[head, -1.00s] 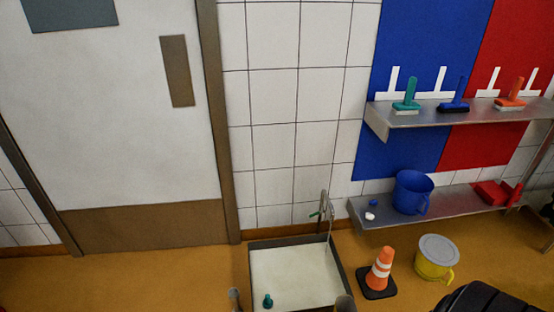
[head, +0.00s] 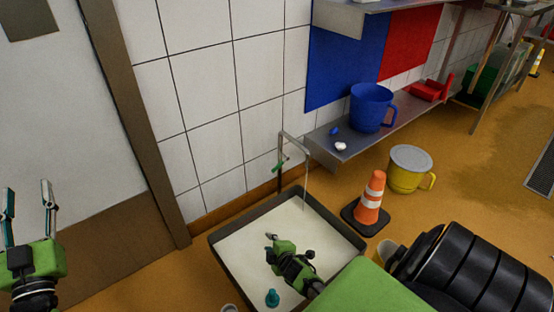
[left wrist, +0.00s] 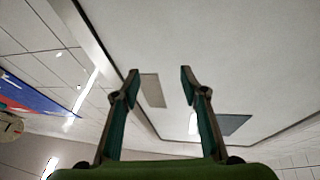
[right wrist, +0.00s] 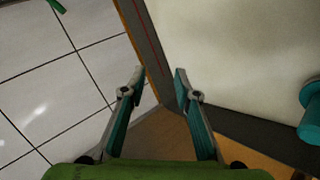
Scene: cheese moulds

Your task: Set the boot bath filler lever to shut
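The boot bath (head: 250,217) is a dark-rimmed floor tray holding whitish liquid. Its filler is a bent metal pipe (head: 281,146) at the back rim, with a green lever (head: 279,167) sticking out slantwise. A thin pale line, perhaps running water, drops from the spout into the bath. My right gripper (head: 270,237) is over the bath, below and in front of the lever, apart from it. In the right wrist view its fingers are open and empty; a green piece, apparently the lever (right wrist: 57,6), shows at the top left. My left gripper (head: 27,195) is open and empty before the door.
A teal object (head: 272,298) stands in the bath's front part. An orange cone (head: 370,200) stands right of the bath, with a yellow bucket (head: 408,170) beyond. A low shelf (head: 322,150) with a blue jug (head: 371,108) is close right of the pipe.

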